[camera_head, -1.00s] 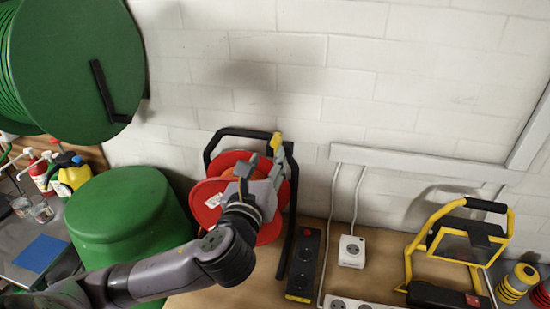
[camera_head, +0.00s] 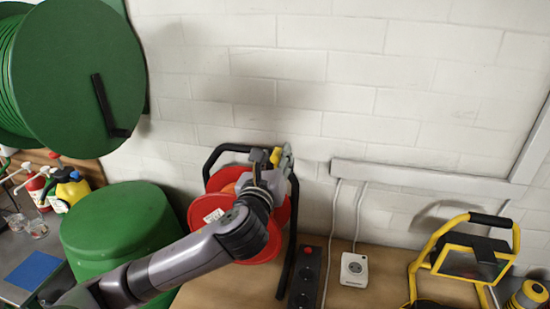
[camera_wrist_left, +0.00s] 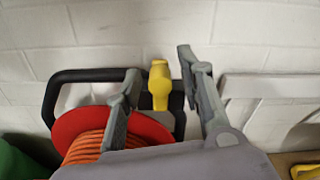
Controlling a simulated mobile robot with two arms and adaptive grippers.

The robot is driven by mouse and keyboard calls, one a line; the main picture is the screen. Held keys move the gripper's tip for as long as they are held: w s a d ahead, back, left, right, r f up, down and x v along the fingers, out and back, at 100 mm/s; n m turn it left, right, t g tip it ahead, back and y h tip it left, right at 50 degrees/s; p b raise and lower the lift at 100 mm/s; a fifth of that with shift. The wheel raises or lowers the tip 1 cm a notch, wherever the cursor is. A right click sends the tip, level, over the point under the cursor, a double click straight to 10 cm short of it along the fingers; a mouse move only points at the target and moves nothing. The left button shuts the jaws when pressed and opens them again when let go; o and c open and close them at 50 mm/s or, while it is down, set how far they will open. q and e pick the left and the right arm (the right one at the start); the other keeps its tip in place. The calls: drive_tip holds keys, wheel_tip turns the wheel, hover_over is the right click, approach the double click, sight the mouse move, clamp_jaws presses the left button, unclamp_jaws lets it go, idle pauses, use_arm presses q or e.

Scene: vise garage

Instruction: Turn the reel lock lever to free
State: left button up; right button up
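The cable reel has red discs (camera_head: 210,210) and a black tube frame (camera_head: 293,220). It stands against the wall, and orange cable (camera_wrist_left: 85,147) shows on it in the left wrist view. The yellow lock lever (camera_head: 275,156) is at the frame's top right and points upward in the left wrist view (camera_wrist_left: 159,84). My left gripper (camera_head: 270,158) is at the lever. Its fingers (camera_wrist_left: 160,75) are open, one on each side of the lever. The left finger is close to it, and a wider gap shows on the right. I cannot tell contact. My right gripper is out of view.
A green drum (camera_head: 120,225) stands left of the reel, below a big green wall reel (camera_head: 85,70). A black socket strip (camera_head: 305,280), a white socket box (camera_head: 354,268) and a yellow work lamp (camera_head: 470,262) are to the right. The wall is close behind.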

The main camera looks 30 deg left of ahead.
use_arm(q)
clamp_jaws()
idle(0.5)
drive_tip(key=shift+s+a+f+n, duration=0.2)
drive_tip(key=shift+a+f+n, duration=0.45)
drive_tip(key=shift+n, duration=1.7)
drive_tip(key=shift+s+a+f+n, duration=0.3)
drive_tip(key=shift+a+n, duration=0.55)
drive_tip(key=shift+n, duration=1.45)
drive_tip(key=shift+s+a+f+n, duration=0.1)
drive_tip(key=shift+a+f+n, duration=0.6)
drive_tip(key=shift+n, duration=1.65)
drive_tip(key=shift+o, duration=0.8)
unclamp_jaws()
